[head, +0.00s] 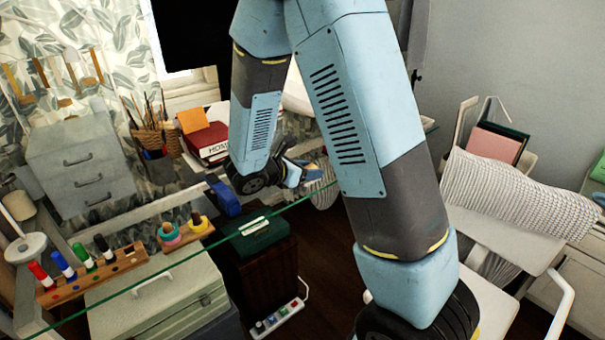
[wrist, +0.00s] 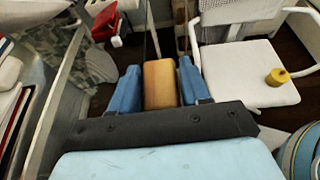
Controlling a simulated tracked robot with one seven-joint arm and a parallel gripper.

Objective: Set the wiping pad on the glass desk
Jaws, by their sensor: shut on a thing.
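The wiping pad, an orange-yellow block (wrist: 160,88), is between the two blue fingers of my gripper (wrist: 160,72) in the wrist view. The fingers touch it on both sides and no other support shows under it. In the head view my gripper (head: 304,174) is partly hidden behind my arm, near the green front edge of the glass desk (head: 330,184); the pad itself is hard to make out there. I cannot tell the gripper's height over the glass.
A marker rack (head: 92,276), a rack with tape rolls (head: 186,234), a blue tape dispenser (head: 222,194) and red books (head: 208,143) stand around the desk at left. A white chair (wrist: 245,75) with a yellow roll (wrist: 277,77) is at right.

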